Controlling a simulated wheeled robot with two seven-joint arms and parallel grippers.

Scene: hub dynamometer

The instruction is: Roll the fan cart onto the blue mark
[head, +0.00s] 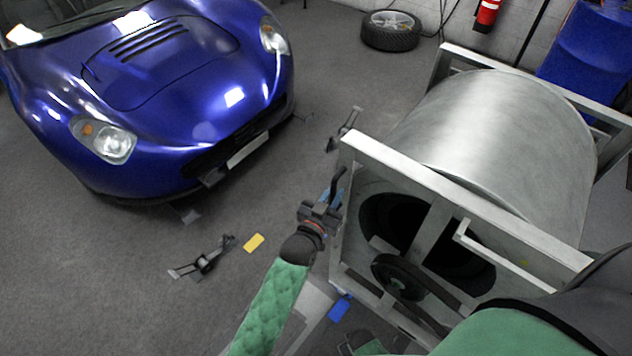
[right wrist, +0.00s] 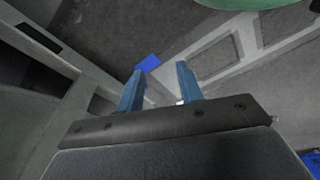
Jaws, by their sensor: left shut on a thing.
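The fan cart is a big silver drum (head: 500,125) in a pale metal frame (head: 450,205), with a dark fan opening and a black wheel on its near side. My left gripper (head: 329,197) is at the frame's left corner, shut on the cart's black handle (head: 339,182); its fingertips are partly hidden. The blue mark (head: 339,308) lies on the floor by the frame's lower near corner. It looks to be the blue patch (right wrist: 148,63) in the right wrist view. My right gripper (right wrist: 159,88) is open, with nothing visible between its blue fingers.
A blue sports car (head: 170,90) stands at the left. A yellow patch (head: 254,243) and a dark metal stand (head: 205,260) are on the floor between car and cart. A tyre (head: 390,32) lies at the back wall. Grey floor is clear at the lower left.

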